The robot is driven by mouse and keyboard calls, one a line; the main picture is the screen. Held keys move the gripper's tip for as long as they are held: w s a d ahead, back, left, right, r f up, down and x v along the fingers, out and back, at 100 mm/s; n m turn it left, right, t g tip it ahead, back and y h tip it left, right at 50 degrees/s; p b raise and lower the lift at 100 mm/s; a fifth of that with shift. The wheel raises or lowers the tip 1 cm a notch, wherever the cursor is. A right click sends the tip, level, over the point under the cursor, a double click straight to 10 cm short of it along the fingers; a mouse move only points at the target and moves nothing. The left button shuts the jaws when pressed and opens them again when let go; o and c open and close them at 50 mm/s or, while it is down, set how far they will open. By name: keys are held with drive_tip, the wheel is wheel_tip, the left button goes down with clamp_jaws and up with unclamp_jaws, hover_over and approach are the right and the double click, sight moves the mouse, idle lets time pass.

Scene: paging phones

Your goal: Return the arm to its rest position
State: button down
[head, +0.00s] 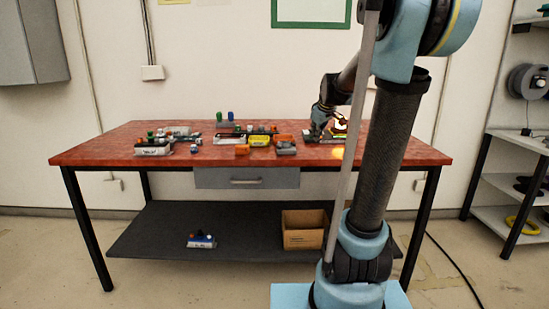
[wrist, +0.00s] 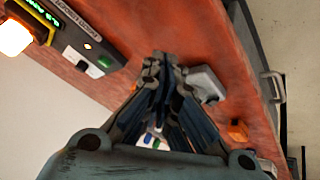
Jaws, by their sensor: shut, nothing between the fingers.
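My arm stands at the right in the head view, and its end reaches out over the right part of the red table (head: 112,152). My gripper (head: 322,128) is small there, above the table top near the back right. In the wrist view my gripper (wrist: 165,75) has its fingers closed together with nothing visible between them. The red table top (wrist: 195,30) lies beyond the fingertips. A grey object (wrist: 207,85) shows just right of the fingers; I cannot tell whether they touch it.
A dark device with a green display (wrist: 38,15) and lit lamp (wrist: 14,38) is near the gripper. Orange (head: 285,138), yellow (head: 259,141) and other small items crowd the table. A drawer (head: 246,178) hangs below; a cardboard box (head: 304,229) sits on the lower shelf. Right stands a shelf rack (head: 515,215).

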drive_tip(key=s+f+m+g, duration=0.1)
drive_tip(key=s+f, duration=0.5)
drive_tip(key=s, duration=0.6)
drive_tip(key=s+d+f+m+g+h, duration=0.1)
drive_tip(key=s+f+m, duration=0.3)
drive_tip(key=s, duration=0.8)
drive_tip(key=s+f+m+g, duration=0.2)
drive_tip(key=s+f, duration=0.7)
drive_tip(key=s, duration=0.3)
drive_tip(key=shift+s+d+m+g, duration=0.3)
drive_tip(key=shift+s+d+m, duration=0.05)
drive_tip(key=shift+d+m, duration=0.05)
